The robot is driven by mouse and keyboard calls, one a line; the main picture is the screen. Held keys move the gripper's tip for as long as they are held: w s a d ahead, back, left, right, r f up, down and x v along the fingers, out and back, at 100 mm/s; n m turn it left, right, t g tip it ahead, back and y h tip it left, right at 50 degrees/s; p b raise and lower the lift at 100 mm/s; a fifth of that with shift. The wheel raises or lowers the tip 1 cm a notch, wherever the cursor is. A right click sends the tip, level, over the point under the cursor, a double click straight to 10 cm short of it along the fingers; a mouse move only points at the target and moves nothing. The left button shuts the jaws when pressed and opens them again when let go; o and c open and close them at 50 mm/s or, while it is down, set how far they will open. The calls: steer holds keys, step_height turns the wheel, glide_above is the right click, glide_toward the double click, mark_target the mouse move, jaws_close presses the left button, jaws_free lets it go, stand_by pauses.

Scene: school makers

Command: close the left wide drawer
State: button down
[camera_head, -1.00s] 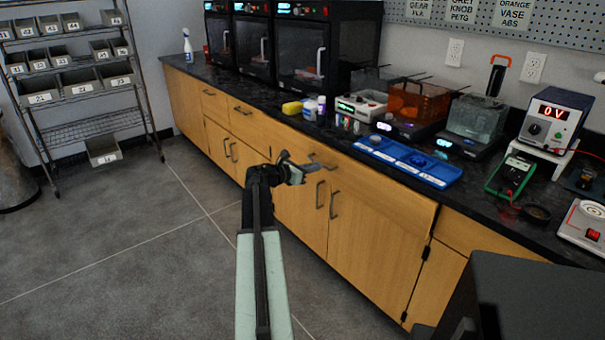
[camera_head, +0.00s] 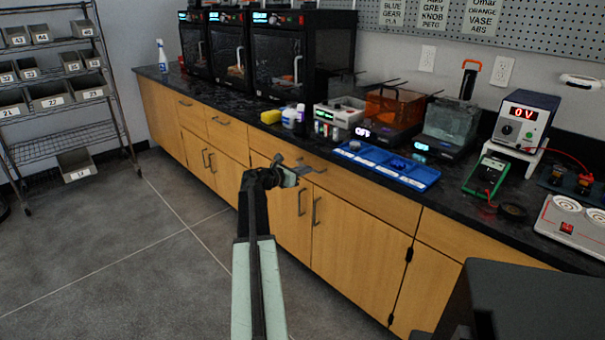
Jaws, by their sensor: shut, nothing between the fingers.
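The wide drawer (camera_head: 370,192) is in the wooden cabinet just under the dark countertop, above a pair of doors. Its front looks about flush with the cabinet; a small gap cannot be ruled out. Its bar handle (camera_head: 314,168) shows partly beside my gripper. My gripper (camera_head: 301,171) is shut and empty, in front of the handle's left part in the picture. I cannot tell whether it touches the handle or the drawer front. My arm hides part of the cabinet below.
Two narrower drawers (camera_head: 226,129) are farther left, and another drawer front (camera_head: 480,238) is at the right. A blue tray (camera_head: 420,180), printers (camera_head: 297,60) and a power supply (camera_head: 525,122) stand on the countertop. The grey floor (camera_head: 120,255) at left is clear up to a wire shelf.

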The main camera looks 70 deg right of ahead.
steer(key=shift+s+d+r, duration=0.1)
steer(key=shift+s+d, duration=0.1)
steer(key=shift+s, duration=0.25)
steer(key=p+v, duration=0.3)
steer(key=v, duration=1.1)
steer(key=shift+w+a, duration=0.15)
steer(key=shift+w, duration=0.35)
steer(key=shift+w, duration=0.1)
